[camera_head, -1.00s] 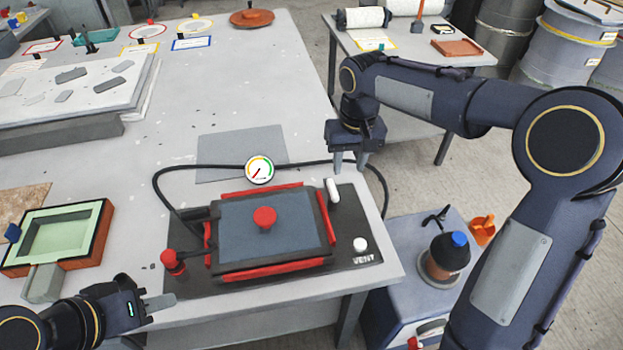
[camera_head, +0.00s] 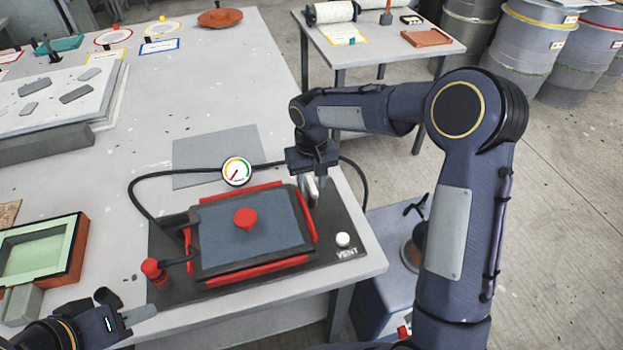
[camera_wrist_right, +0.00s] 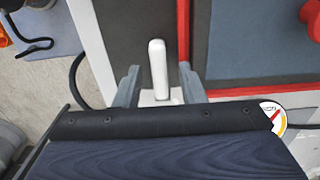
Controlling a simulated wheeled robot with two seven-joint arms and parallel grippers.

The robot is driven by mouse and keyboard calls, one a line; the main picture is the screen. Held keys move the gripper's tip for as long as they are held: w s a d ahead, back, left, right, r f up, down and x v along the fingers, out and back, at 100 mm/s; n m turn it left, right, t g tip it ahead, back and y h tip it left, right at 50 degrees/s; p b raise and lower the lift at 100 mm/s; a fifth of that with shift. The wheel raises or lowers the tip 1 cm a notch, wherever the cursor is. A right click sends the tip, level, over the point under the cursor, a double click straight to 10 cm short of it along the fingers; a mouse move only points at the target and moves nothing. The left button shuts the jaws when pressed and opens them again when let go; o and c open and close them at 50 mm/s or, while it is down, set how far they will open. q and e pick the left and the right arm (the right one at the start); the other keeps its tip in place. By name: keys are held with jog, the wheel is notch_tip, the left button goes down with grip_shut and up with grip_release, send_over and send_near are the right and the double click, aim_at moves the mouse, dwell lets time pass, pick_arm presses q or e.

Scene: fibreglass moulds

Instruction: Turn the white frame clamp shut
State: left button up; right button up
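The white frame clamp (camera_head: 311,190) is a short white handle on the dark base plate, just right of the red-edged frame (camera_head: 250,226). In the right wrist view the clamp (camera_wrist_right: 158,68) stands between the two grey fingers of my right gripper (camera_wrist_right: 161,88), with a gap on both sides. My right gripper (camera_head: 313,183) is open at the clamp and partly hides it in the head view. My left gripper (camera_head: 128,312) is at the lower left, away from the clamp; its finger opening is not clear.
A pressure gauge (camera_head: 237,171) with a black hose stands behind the frame. A red knob (camera_head: 246,218) sits on the lid, and a white VENT button (camera_head: 343,240) is at front right. A green mould (camera_head: 38,250) is at left.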

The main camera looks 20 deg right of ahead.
grip_shut()
dwell(0.3)
jog(key=n, duration=0.3)
jog(key=shift+a+n, duration=0.1)
jog(key=shift+n, duration=0.3)
jog(key=n+p, duration=0.1)
jog(key=n, duration=0.3)
jog(key=shift+s+a+r+n, duration=0.1)
jog(key=shift+n, duration=0.2)
jog(key=n, duration=0.4)
jog(key=shift+s+a+n+p, duration=0.1)
jog(key=shift+n+p, duration=0.2)
jog(key=shift+p, duration=0.1)
jog(key=shift+s+n+p, duration=0.1)
jog(key=shift+n+p, duration=0.2)
jog(key=shift+n, duration=1.5)
